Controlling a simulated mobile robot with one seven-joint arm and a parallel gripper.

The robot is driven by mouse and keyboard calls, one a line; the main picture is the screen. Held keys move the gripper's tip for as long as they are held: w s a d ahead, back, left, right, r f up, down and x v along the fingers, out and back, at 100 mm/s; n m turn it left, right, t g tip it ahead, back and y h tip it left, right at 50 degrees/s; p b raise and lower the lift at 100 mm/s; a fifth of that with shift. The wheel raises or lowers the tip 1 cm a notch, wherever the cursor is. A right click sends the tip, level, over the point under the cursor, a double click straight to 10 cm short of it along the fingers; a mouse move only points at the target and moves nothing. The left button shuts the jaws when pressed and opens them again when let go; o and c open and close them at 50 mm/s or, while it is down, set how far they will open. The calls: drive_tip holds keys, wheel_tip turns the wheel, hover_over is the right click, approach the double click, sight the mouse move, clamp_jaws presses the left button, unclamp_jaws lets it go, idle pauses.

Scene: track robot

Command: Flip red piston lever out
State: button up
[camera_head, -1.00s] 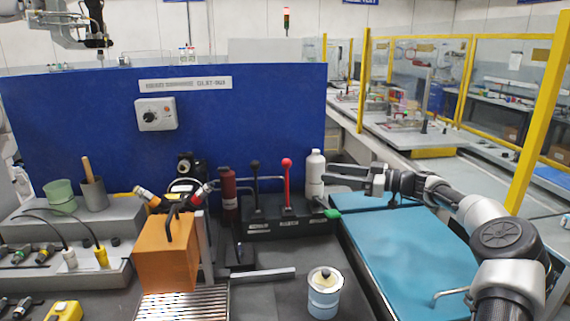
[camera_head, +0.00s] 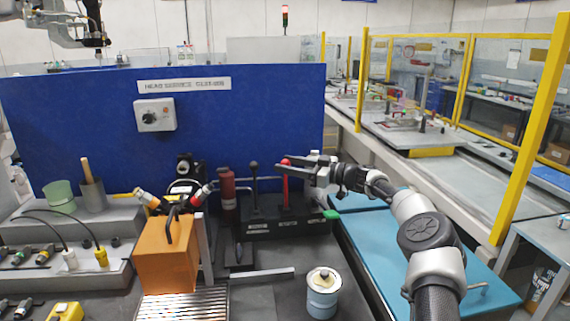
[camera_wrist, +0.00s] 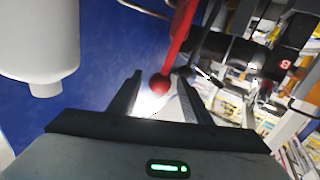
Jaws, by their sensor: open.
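The red piston lever (camera_head: 286,191) stands upright on a black base in the head view, its round red knob close to my gripper's tips. My gripper (camera_head: 290,165) reaches in from the right at knob height. In the wrist view the red lever (camera_wrist: 183,38) comes down from the top and its knob lies between the tips of my open gripper (camera_wrist: 158,77). I cannot tell whether a finger touches it. The black base (camera_head: 262,227) carries the lever.
A black-knobbed lever (camera_head: 254,186) stands just left of the red one, with a dark red cylinder (camera_head: 227,188) further left. A white bottle (camera_wrist: 40,40) is close by in the wrist view. A blue panel (camera_head: 90,125) stands behind.

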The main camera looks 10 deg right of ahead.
drive_tip(key=shift+w+a, duration=0.3)
drive_tip(key=shift+a, duration=0.25)
